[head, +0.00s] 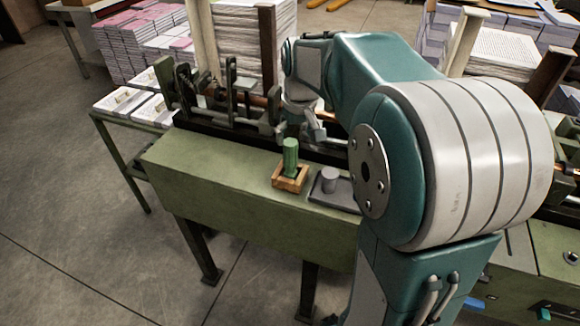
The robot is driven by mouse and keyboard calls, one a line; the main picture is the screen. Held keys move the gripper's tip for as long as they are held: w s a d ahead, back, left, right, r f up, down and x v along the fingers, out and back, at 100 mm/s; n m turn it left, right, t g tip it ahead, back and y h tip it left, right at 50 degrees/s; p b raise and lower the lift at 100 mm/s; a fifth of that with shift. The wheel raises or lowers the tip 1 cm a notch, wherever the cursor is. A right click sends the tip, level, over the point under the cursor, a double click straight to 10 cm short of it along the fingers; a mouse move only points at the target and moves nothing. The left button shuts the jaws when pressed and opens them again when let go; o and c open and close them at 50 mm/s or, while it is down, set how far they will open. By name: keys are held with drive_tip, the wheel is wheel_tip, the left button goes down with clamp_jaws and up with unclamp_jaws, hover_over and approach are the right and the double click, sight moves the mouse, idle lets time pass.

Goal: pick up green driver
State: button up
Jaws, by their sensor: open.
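The green driver (290,156) stands upright in a small wooden holder (290,184) on the green bench top. My gripper (300,134) points down just above and behind the driver in the picture, with its fingers apart and nothing seen between them. The driver appears apart from the fingers, but the exact gap in depth is hard to tell. My own arm fills the right side and hides part of the bench.
A grey cylinder (330,180) stands on a dark tray (335,199) right of the holder. A machine with rods and clamps (230,100) lines the bench's back. The left bench top (205,165) is clear. Paper stacks (130,45) stand behind.

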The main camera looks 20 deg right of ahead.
sight(290, 152)
drive_tip(key=shift+w+a+f, duration=0.1)
drive_tip(key=shift+a+f, duration=0.2)
drive_tip(key=shift+f, duration=0.35)
drive_tip(key=f, duration=0.2)
drive_tip(key=w+f, duration=0.1)
drive_tip(key=shift+a+f, duration=0.2)
drive_tip(key=shift+f, duration=0.15)
drive_tip(key=shift+w+d+f, duration=0.1)
drive_tip(key=shift+d+f, duration=0.1)
drive_tip(key=shift+f, duration=0.3)
drive_tip(key=shift+a, duration=0.1)
drive_tip(key=c, duration=1.2)
